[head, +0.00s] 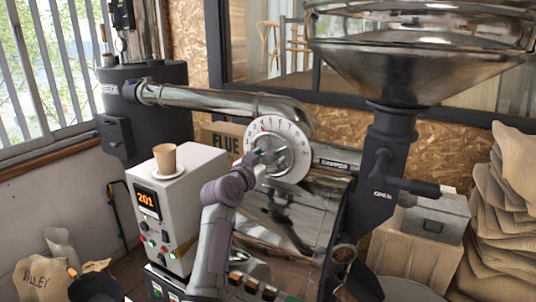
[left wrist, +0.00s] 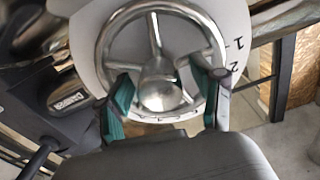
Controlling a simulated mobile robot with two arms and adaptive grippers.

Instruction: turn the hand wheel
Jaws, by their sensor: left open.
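The silver hand wheel (head: 290,155) sits in front of a white numbered dial (head: 263,126) on the roaster's front. In the left wrist view the hand wheel (left wrist: 157,72) fills the upper middle, with a round hub and several spokes. My left gripper (head: 262,158) is in front of the wheel in the head view, covering part of its left side. In the left wrist view my left gripper (left wrist: 160,80) is open, its green-padded fingers apart on either side of the hub. Whether the fingers touch the wheel I cannot tell. My right gripper is not in view.
A white control box (head: 180,190) with a lit display and a paper cup (head: 165,158) stands left of the arm. A dark handle marked OPEN (head: 410,186) juts out on the right. A shiny pipe (head: 220,102) and a large metal hopper (head: 420,55) are above.

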